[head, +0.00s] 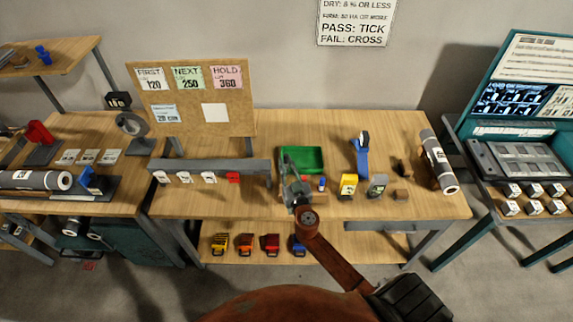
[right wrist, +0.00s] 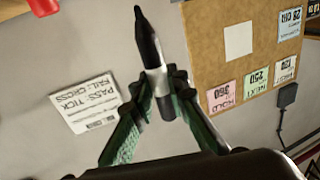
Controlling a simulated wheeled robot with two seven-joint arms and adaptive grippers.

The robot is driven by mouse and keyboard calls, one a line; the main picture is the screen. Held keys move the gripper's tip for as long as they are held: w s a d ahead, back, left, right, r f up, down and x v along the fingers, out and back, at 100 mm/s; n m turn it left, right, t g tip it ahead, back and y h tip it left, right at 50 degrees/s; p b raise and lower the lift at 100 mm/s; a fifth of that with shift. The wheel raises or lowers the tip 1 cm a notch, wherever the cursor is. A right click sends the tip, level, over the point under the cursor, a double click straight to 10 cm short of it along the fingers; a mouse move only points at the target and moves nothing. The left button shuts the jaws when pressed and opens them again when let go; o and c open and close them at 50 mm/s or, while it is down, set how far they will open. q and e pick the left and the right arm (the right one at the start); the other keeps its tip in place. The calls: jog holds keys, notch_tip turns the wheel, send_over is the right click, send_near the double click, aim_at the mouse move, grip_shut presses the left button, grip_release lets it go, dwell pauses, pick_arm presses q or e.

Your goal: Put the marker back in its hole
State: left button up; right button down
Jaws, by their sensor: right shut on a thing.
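My right gripper (head: 296,188) is over the front middle of the workbench, in front of the green tray. In the right wrist view my right gripper (right wrist: 156,98) is shut on the marker (right wrist: 150,45). The marker has a black pointed end and a pale grey band, and its black end sticks out beyond the fingertips. Its other end is partly hidden between the fingers. I cannot make out the hole for the marker in either view. My left gripper is not in view.
The green tray (head: 302,158) stands behind my right gripper. A grey rail (head: 212,172) with cards is to the left, below the cork board (head: 195,98).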

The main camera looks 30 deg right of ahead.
notch_tip(320, 180, down, 6)
jog(key=h+b, duration=0.1)
jog(key=b, duration=0.2)
jog(key=m+g+h+b, duration=0.1)
jog(key=b, duration=0.2)
jog(key=shift+a+r+m, duration=0.1)
jog(key=shift+r+m, duration=0.1)
jog(key=shift+m, duration=0.1)
notch_tip(320, 180, down, 2)
jog(key=h+b, duration=0.1)
jog(key=b, duration=0.2)
jog(key=shift+m+g, duration=0.3)
jog(key=shift+m, duration=0.1)
pick_arm(q)
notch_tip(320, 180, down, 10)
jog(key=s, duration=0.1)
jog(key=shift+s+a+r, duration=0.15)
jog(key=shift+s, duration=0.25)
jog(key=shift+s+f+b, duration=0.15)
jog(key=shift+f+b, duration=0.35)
jog(key=shift+b, duration=0.05)
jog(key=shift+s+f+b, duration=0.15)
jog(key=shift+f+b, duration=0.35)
jog(key=shift+b, duration=0.05)
